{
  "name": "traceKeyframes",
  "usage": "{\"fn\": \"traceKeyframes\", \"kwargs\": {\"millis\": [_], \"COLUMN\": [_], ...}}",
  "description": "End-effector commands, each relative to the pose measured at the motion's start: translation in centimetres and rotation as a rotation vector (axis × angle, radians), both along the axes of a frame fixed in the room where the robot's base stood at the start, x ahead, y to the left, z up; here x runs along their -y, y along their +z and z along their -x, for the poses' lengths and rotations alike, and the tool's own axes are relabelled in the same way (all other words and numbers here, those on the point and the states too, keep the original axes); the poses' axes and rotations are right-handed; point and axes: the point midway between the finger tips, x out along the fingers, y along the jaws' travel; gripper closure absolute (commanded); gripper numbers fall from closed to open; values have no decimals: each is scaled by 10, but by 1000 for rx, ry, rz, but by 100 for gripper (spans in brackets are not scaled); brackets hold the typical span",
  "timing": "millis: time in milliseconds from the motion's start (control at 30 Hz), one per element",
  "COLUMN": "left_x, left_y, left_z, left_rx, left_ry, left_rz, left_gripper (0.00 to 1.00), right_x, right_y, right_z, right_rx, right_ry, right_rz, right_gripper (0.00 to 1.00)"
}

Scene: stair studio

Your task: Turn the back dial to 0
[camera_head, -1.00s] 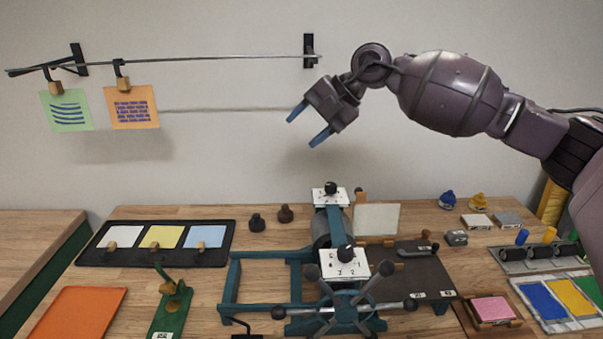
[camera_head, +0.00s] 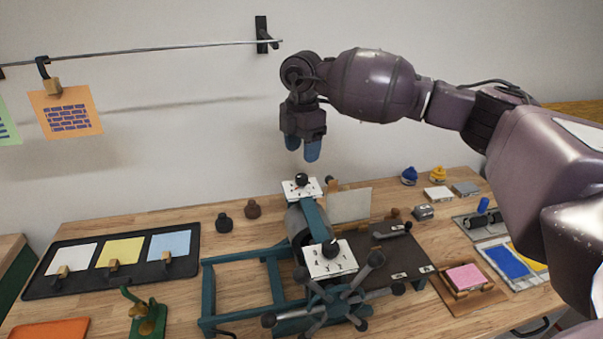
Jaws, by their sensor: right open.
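The back dial is a black knob (camera_head: 301,179) on a small white numbered plate (camera_head: 313,190) at the far end of the teal press (camera_head: 322,222). Its setting is too small to read. A second black knob (camera_head: 331,249) sits on a nearer white plate (camera_head: 322,265), which shows several numbers. My right gripper (camera_head: 302,150) points down above the back dial, with its blue fingertips open, empty and apart from the knob. My left gripper is not in view.
A spoked handwheel (camera_head: 334,298) stands at the press front. An upright pale panel (camera_head: 350,205) is just right of the back dial. Two dark knobs (camera_head: 223,222) stand left of it. A rail (camera_head: 150,52) with hanging cards runs along the wall.

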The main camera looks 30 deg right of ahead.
Motion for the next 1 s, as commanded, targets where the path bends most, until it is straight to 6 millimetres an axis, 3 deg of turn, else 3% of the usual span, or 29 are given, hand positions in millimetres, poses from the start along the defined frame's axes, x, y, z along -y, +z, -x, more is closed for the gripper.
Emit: {"fn": "traceKeyframes", "kwargs": {"millis": [200, 433, 867, 1000], "left_x": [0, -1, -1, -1], "left_y": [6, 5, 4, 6], "left_z": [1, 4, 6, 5], "left_rx": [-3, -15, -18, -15], "left_ry": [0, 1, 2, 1], "left_rz": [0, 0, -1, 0], "left_gripper": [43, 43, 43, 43], "right_x": [0, 0, 0, 0], "right_y": [-38, -66, -75, -75], "right_z": [1, 0, 0, 0], "right_rx": [-4, -2, 0, 0], "right_ry": [1, 0, 1, 1], "right_rz": [-1, -2, -1, -1], "right_gripper": [43, 43, 43, 61]}}
